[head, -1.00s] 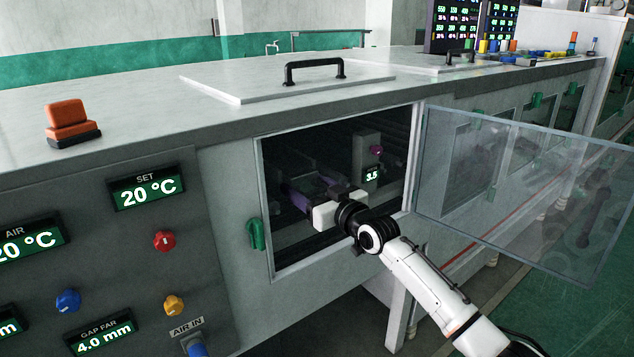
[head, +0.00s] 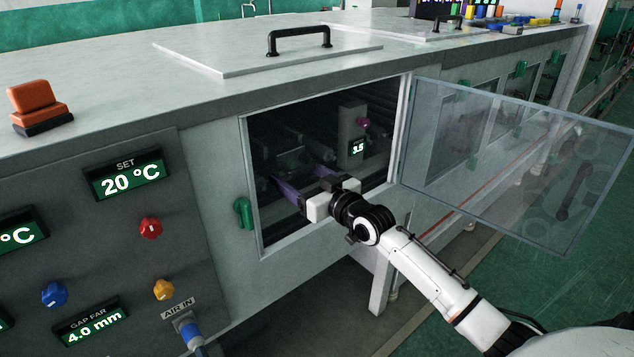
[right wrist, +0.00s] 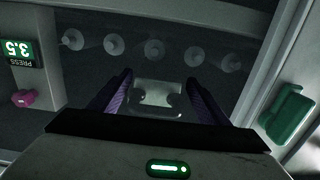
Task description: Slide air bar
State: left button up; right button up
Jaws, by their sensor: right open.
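The inside of the machine shows through the open hatch (head: 245,150), but it is dark. I cannot tell for sure which part is the air bar. A grey block (right wrist: 156,98) with two dark rounded marks shows between my fingers in the right wrist view. Whether they touch it is unclear, though gaps seem to show on both sides. My right gripper (head: 296,178) reaches through the hatch near its lower edge. Its purple fingers, also in the right wrist view (right wrist: 158,84), are apart, with nothing clearly held. My left gripper is not in view.
The clear hatch door (head: 510,165) stands open to the right, close to my forearm. Inside, a post (head: 352,128) carries a 3.5 display and a magenta knob (head: 363,122). Several round pale parts line the inside. A green latch (head: 243,213) sits left of the opening.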

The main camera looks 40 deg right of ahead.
jog(key=s+p, duration=0.3)
jog(key=s, duration=0.4)
jog(key=shift+s+d+r, duration=0.25)
jog(key=shift+s+d, duration=0.05)
jog(key=shift+s, duration=0.1)
dwell(0.6)
jog(key=s, duration=1)
jog(key=shift+s+d+r+b, duration=0.15)
jog(key=shift+d+b, duration=0.1)
jog(key=shift+b, duration=0.15)
